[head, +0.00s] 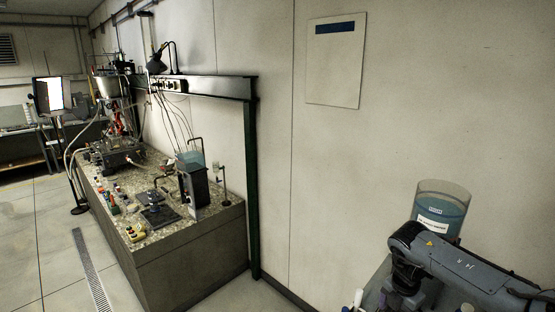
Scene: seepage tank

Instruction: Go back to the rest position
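A grey arm comes in at the lower right of the head view and bends downward at a dark joint. It looks like my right arm. I see no gripper fingers on it; its lower end runs into clutter at the bottom edge. My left arm and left gripper are not in view. A clear cylindrical tank (443,205) with blue liquid and a white label stands just behind the grey arm, which hides its lower part.
A stone-topped bench (190,262) along the wall carries a small tank (194,186), bottles and tubing. A dark green frame (251,190) stands at its near end. A lit screen (49,95) is at far left.

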